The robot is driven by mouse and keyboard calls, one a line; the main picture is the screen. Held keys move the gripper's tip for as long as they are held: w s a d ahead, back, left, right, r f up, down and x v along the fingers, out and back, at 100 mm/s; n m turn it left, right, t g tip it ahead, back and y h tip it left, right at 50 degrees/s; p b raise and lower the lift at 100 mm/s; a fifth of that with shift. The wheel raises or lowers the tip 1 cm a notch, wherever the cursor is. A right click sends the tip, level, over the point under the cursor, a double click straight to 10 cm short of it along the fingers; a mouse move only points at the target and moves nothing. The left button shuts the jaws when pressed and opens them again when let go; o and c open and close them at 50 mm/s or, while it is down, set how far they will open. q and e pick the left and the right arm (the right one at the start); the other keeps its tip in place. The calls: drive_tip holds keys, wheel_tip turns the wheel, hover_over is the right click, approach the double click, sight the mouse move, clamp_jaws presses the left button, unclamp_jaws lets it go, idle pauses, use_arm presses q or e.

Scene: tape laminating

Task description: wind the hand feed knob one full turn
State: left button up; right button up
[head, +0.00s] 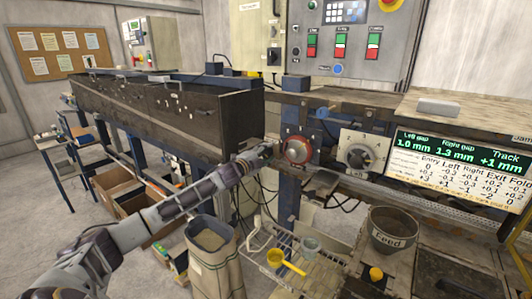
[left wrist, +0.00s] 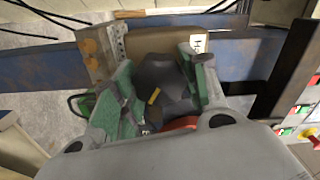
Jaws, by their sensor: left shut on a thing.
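The hand feed knob (left wrist: 165,88) shows in the left wrist view as a dark, ridged knob with a short yellow mark. My left gripper (left wrist: 160,95) has its two green-padded fingers on either side of this knob and is shut on it. A bit of red shows below the knob, partly hidden by the gripper body. In the head view my left gripper (head: 270,150) reaches the machine front, beside a red-rimmed round part (head: 298,149). The fingers' contact is hard to make out there. My right gripper is not in view.
A black dial knob (head: 358,156) on a white plate is just right. A gap display (head: 460,165) stands further right. Below are a feed bucket (head: 393,230), a wire rack (head: 300,262) with a yellow scoop (head: 285,262), and an open sack (head: 213,260). A long dark trough (head: 165,115) runs left.

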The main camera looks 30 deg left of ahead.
use_arm(q)
drive_tip(key=shift+f+m, duration=0.1)
drive_tip(key=shift+m, duration=0.6)
drive_tip(key=o, duration=1)
drive_tip(key=shift+o, duration=0.2)
drive_tip(key=shift+s, duration=0.25)
drive_tip(key=s, duration=1.1)
drive_tip(key=shift+s+a, duration=0.2)
drive_tip(key=shift+a, duration=0.25)
idle(0.6)
